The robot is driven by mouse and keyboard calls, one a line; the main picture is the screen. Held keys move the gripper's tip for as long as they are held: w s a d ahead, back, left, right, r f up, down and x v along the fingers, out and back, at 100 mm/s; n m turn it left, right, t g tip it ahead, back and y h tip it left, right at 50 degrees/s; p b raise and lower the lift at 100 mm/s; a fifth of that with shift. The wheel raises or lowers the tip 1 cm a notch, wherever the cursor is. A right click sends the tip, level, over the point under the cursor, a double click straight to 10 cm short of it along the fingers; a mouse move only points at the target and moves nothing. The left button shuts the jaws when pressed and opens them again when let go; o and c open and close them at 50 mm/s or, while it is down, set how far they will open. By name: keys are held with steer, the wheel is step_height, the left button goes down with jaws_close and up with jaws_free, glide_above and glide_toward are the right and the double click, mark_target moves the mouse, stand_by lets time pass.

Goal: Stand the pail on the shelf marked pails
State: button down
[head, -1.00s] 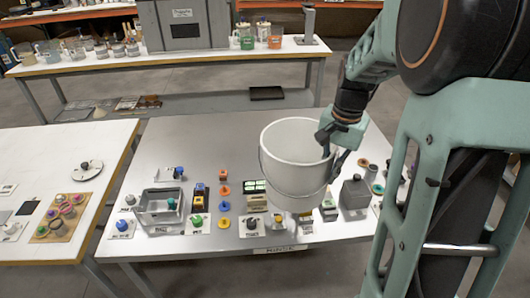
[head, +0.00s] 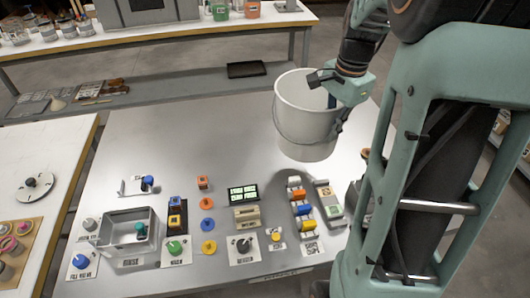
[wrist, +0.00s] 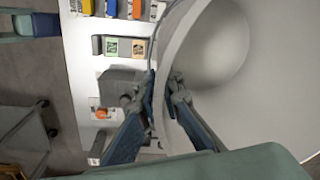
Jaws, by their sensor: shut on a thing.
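The pail (head: 304,118) is a white, open-topped bucket with a thin wire handle. It hangs upright above the right part of the metal table in the head view. My gripper (head: 333,92) is shut on the pail's rim at its right side. In the wrist view the pail (wrist: 215,50) fills the right half, and my gripper's fingers (wrist: 162,95) pinch its wall, one on each side. The pail looks empty. I cannot read a shelf marked pails in either view.
The metal table (head: 150,125) holds a grey bin (head: 110,232), a small display (head: 243,194), knobs and coloured blocks along its front. A white bench (head: 130,42) with a lower shelf (head: 150,95) stands behind. A white table is at the left. The table's middle is clear.

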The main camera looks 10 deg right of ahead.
mark_target(284, 150)
steer(key=w+a+f, duration=0.1)
steer(key=a, duration=0.1)
steer(key=a+f, duration=0.1)
steer(key=a, duration=0.1)
steer(key=w+a, duration=0.1)
steer(key=a, duration=0.1)
steer(key=shift+w+a+f+p, duration=0.15)
steer(key=shift+w+f+p, duration=0.15)
steer(key=shift+f+p, duration=0.1)
steer(key=a+f, duration=0.1)
steer(key=w+a+f, duration=0.1)
steer(key=f, duration=0.1)
steer(key=w+a+f, duration=0.1)
steer(key=a+f, duration=0.1)
steer(key=shift+w+a+f, duration=0.1)
steer(key=shift+a+f, duration=0.1)
steer(key=shift+f, duration=0.55)
steer(key=shift+w+a+f, duration=0.1)
steer(key=shift+a+f, duration=0.1)
steer(key=shift+f, duration=0.55)
steer(key=shift+w+a+f, duration=0.1)
steer(key=shift+a+f, duration=0.1)
steer(key=shift+f, duration=0.55)
steer(key=shift+f, duration=0.2)
steer(key=c, duration=2.1)
jaws_free()
steer(key=shift+r, duration=0.15)
